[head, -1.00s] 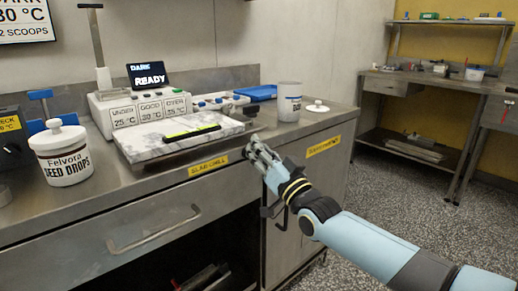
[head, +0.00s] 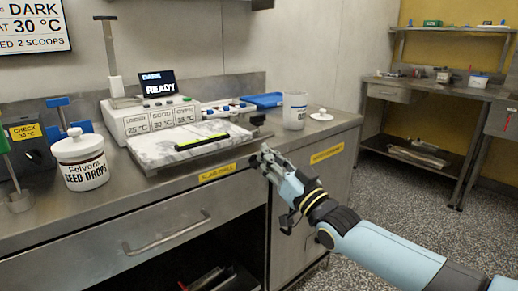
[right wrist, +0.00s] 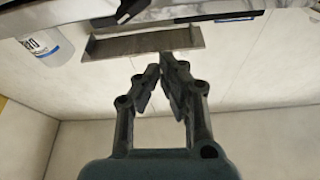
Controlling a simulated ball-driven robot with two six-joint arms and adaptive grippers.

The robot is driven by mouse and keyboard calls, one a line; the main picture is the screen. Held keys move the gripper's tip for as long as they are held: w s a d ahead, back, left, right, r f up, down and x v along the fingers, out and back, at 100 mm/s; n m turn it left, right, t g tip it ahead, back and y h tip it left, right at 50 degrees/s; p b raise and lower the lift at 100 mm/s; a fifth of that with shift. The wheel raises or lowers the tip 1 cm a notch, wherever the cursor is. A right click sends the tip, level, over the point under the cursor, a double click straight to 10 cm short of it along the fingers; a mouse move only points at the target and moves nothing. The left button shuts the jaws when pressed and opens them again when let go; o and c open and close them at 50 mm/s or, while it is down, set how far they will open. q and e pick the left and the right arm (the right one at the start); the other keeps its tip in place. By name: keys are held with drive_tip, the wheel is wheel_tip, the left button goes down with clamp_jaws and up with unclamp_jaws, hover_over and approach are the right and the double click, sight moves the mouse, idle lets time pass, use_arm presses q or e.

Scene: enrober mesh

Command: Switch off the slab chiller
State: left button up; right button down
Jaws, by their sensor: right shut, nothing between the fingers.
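The marble slab (head: 180,142) of the chiller lies on the steel counter with a dark and yellow-green strip on it. A yellow label (head: 216,173), which seems to read "SLAB CHILL", is on the counter's front edge below it. My right gripper (head: 265,151) is shut and empty at that front edge, just right of the label. A small dark part, perhaps a control, shows beside the fingertips; its setting is hidden. In the right wrist view the fingers (right wrist: 160,76) come together with nothing between them. My left gripper is not in view.
A "SEED DROPS" jar (head: 82,162) is at left, a white cup (head: 294,110) and lid (head: 321,115) at right. A drawer handle (head: 168,233) sticks out below.

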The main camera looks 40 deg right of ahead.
drive_tip(key=s+d+f, duration=0.1)
drive_tip(key=s+f, duration=0.1)
drive_tip(key=s, duration=0.3)
drive_tip(key=shift+s+d, duration=0.25)
drive_tip(key=shift+d, duration=0.1)
